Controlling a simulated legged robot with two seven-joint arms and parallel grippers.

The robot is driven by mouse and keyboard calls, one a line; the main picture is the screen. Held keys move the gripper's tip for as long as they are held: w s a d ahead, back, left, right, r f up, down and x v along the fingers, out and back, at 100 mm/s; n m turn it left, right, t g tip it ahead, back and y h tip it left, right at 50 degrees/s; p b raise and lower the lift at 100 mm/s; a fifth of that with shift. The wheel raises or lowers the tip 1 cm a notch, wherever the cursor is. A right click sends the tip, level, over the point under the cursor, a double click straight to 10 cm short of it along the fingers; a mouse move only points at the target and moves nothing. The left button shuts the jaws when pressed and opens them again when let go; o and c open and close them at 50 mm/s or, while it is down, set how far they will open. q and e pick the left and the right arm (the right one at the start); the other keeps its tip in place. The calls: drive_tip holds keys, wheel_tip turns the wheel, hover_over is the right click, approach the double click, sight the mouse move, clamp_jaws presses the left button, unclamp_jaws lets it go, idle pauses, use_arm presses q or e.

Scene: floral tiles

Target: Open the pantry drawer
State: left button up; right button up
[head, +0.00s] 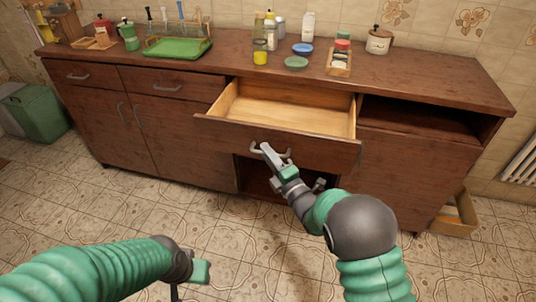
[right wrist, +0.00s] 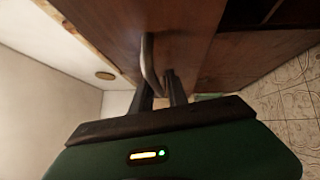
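The pantry drawer (head: 290,110) is pulled well out of the dark wooden counter, and its pale inside looks empty. Its metal handle (head: 284,153) is on the front panel; in the right wrist view the curved handle (right wrist: 149,68) runs between my fingers. My right gripper (head: 268,152) is at the handle, and its two dark fingers (right wrist: 160,90) are close together around the bar, shut on it. My left gripper (head: 192,277) is low at the left, away from the counter; its fingers are not clear.
Two shut drawers (head: 172,84) are left of the open one. An open compartment (head: 420,117) is at its right. Jars, dishes and a green drying rack (head: 178,48) stand on the countertop. A green bin (head: 38,113) is at the left, and a box (head: 455,215) is on the floor at the right.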

drive_tip(key=p+v, duration=0.3)
drive_tip(key=v, duration=1.4)
drive_tip(key=shift+w+f, duration=0.1)
drive_tip(key=shift+f, duration=0.05)
